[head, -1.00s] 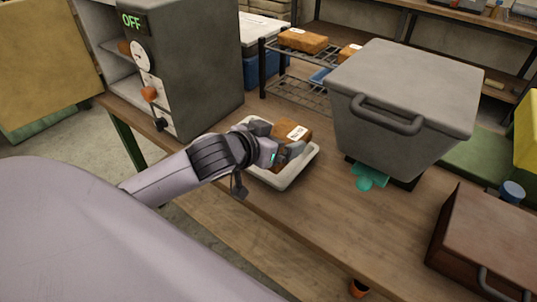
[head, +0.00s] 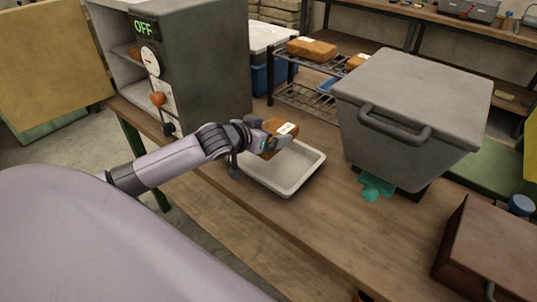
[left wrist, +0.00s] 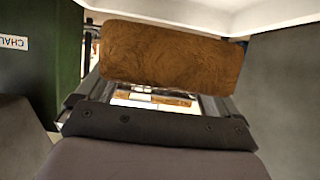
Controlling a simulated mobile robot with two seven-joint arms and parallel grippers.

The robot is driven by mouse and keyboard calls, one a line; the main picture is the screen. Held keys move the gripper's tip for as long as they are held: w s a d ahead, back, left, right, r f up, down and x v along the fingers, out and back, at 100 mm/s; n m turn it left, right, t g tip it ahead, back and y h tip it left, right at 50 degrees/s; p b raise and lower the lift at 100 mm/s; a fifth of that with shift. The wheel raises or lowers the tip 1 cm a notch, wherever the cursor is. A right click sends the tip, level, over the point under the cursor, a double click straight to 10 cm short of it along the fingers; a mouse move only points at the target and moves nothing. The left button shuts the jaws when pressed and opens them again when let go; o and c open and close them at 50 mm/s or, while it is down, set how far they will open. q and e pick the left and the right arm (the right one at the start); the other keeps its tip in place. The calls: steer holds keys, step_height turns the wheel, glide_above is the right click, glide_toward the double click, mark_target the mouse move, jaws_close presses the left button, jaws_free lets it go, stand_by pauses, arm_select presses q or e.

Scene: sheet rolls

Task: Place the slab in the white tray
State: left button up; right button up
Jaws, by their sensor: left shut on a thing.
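The slab is an orange-brown block (head: 271,147) with a white label on top. My left gripper (head: 268,139) is shut on it and holds it above the back left part of the white tray. The slab also fills the upper middle of the left wrist view (left wrist: 175,55), between the fingers. The white tray (head: 290,186) lies on the wooden table near its front edge; its visible floor looks empty. The gripper and slab hide its back left part. My right gripper is not in view.
A grey oven-like box (head: 205,75) with an OFF display stands at the left. A wire rack (head: 300,98) with similar blocks is behind. A large grey lidded bin (head: 410,110) stands right of the tray, a brown case (head: 490,250) at front right. Table between tray and case is clear.

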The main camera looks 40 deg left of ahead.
arm_select(q)
step_height(320, 180, down, 7)
steer(key=shift+f, duration=0.15)
steer(key=shift+b, duration=0.3)
steer(key=o, duration=1)
steer(key=shift+f, duration=0.15)
steer(key=d+v, duration=0.1)
steer(key=v, duration=1.1)
steer(key=shift+a+p, duration=0.45)
